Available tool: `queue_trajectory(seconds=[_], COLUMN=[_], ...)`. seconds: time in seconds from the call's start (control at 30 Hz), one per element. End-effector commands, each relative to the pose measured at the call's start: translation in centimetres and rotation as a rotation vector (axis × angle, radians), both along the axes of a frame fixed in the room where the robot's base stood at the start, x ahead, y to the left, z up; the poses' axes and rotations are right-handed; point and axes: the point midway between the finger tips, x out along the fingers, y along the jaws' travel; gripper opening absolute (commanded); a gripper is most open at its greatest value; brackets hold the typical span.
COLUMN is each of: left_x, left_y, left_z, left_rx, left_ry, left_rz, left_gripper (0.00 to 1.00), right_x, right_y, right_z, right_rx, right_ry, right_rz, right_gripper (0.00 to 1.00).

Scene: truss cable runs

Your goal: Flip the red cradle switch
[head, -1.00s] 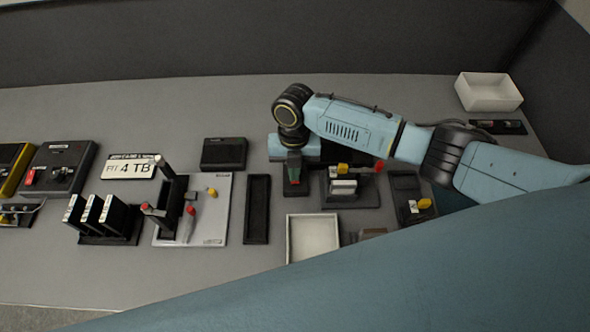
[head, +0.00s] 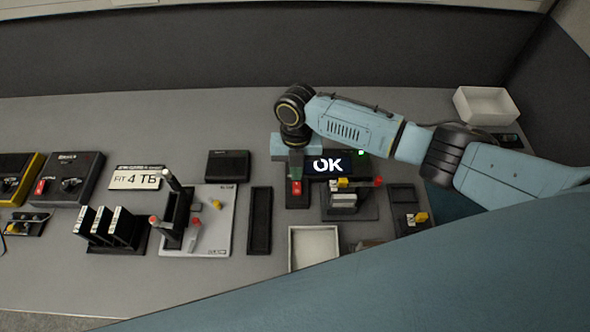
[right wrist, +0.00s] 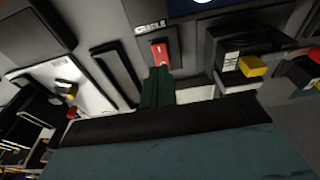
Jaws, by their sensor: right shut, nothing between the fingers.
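The red cradle switch (head: 297,188) sits on a small dark base in the middle of the bench, with a white mark on its face. In the right wrist view the red switch (right wrist: 160,53) is just beyond my fingertips, below a label that seems to read "CRADLE". My right gripper (head: 296,174) is shut and empty, its green fingers pointing down at the switch's far end. Its fingertips (right wrist: 159,72) look very close to the switch; I cannot tell whether they touch. A dark display (head: 334,166) behind shows "OK" beside a green light. My left gripper is out of view.
A dark holder with a yellow tab (head: 343,203) stands right of the switch. An empty dark tray (head: 259,222) and a white open box (head: 291,262) are nearby. Another red switch (head: 41,187) is on a far-left device. A white bin (head: 458,110) stands back right.

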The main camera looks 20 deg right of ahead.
Motion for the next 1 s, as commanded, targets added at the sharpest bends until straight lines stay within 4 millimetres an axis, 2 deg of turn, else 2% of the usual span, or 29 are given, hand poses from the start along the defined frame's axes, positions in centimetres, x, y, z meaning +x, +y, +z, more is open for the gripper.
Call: queue_trajectory(seconds=[0.03, 0.2, 0.43, 0.6, 1.0], left_x=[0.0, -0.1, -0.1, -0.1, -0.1], left_y=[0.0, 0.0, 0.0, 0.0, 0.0], left_z=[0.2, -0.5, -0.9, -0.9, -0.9], left_rx=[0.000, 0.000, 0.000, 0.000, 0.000], left_ry=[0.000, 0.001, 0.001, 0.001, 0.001], left_rz=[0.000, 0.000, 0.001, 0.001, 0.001], left_gripper=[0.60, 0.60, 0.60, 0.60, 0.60], right_x=[0.7, 2.4, 3.9, 4.3, 4.3], right_y=[-0.2, -0.7, -1.1, -1.2, -1.2], right_z=[1.5, 4.9, 8.2, 9.1, 9.2], right_rx=[0.001, 0.001, 0.002, 0.002, 0.002], right_ry=[-0.007, -0.006, -0.003, -0.001, -0.001], right_rz=[-0.002, -0.001, -0.001, 0.000, 0.001], right_gripper=[0.00, 0.00, 0.00, 0.00, 0.00])
